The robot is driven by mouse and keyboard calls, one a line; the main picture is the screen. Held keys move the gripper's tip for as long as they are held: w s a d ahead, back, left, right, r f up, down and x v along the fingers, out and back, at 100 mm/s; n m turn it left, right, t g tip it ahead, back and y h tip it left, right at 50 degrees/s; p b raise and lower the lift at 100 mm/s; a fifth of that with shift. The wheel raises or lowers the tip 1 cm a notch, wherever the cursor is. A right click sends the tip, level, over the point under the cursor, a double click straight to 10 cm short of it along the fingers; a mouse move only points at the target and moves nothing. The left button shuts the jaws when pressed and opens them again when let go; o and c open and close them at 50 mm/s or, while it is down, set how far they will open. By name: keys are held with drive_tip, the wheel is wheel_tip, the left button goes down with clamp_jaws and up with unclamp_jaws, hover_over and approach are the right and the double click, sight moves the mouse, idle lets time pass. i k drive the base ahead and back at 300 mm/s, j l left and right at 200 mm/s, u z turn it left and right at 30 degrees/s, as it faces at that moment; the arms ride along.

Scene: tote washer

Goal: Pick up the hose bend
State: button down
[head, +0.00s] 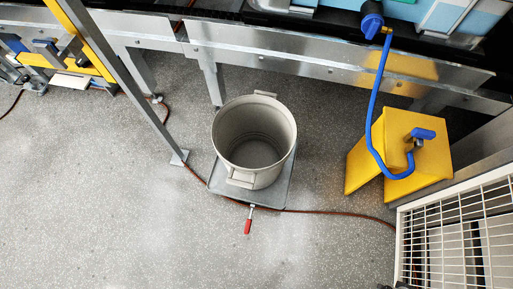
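A blue hose (371,115) is the only hose-like bend I can make out. It runs from a blue fitting (372,21) with a brass end at the upper right, down in a long curve. Its lower end turns back up in front of a yellow stand (372,158), near a metal piece with a blue handle (424,133). I cannot tell whether the hose is joined to that piece. My gripper is not in view.
A grey bin (222,134) stands on a grey plate (279,190) with a red-handled lever (248,226). A white wire cage (459,235) fills the lower right. A metal post (125,82) stands left. A brown cable crosses the floor. The lower-left floor is clear.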

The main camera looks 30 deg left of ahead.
sight(418, 136)
drive_tip(key=i+l+u, duration=0.15)
drive_tip(key=i, duration=0.3)
drive_tip(key=i+l+u, duration=0.1)
drive_tip(key=i+l, duration=0.2)
drive_tip(key=i, duration=0.15)
drive_tip(key=i+l+u, duration=0.15)
drive_tip(key=i+l, duration=0.15)
drive_tip(key=i, duration=0.15)
